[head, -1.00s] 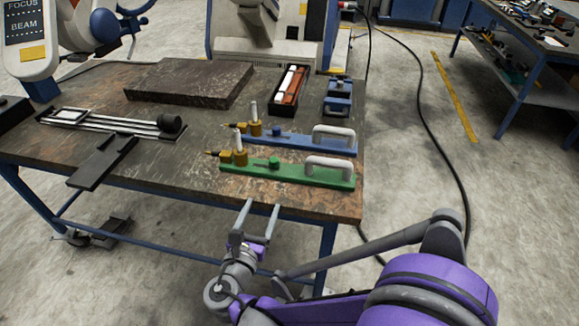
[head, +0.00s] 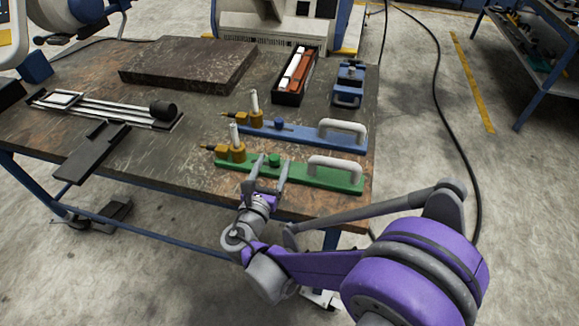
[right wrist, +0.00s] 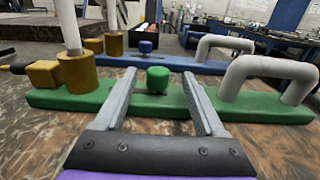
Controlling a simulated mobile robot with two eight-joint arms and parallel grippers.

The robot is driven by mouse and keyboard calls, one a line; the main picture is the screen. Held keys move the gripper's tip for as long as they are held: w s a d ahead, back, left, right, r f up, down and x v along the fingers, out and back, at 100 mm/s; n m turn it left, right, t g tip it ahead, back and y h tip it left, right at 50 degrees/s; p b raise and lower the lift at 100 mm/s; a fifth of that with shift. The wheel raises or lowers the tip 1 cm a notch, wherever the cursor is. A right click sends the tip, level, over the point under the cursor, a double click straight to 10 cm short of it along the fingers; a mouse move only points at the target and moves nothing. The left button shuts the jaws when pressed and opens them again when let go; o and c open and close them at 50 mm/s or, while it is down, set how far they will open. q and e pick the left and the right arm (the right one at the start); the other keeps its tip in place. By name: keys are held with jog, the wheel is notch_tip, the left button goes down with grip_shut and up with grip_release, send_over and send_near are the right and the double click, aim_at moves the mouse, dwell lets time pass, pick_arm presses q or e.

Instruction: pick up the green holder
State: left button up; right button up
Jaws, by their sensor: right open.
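The green holder (head: 318,177) is a long green bar lying near the front edge of the table, with a white handle at its right end, a green knob in the middle and brass fittings with a white rod at its left end. It also shows in the right wrist view (right wrist: 270,108). My right gripper (head: 270,158) is open, its two fingers pointing at the middle of the bar. In the right wrist view the fingers (right wrist: 158,83) stand to either side of the green knob (right wrist: 158,79), with nothing gripped. My left gripper is not in view.
A similar blue holder (head: 300,138) lies just behind the green one. A dark tray (head: 290,97) with white and red pieces, a blue clamp-like block (head: 348,86) and a dark slab (head: 185,70) stand farther back. A black rail device (head: 110,113) lies at the left.

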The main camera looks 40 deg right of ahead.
aim_at(276, 154)
jog(key=x, duration=0.5)
jog(key=shift+w+d+r, duration=0.1)
jog(key=shift+w+r, duration=0.15)
grip_shut()
dwell(1.2)
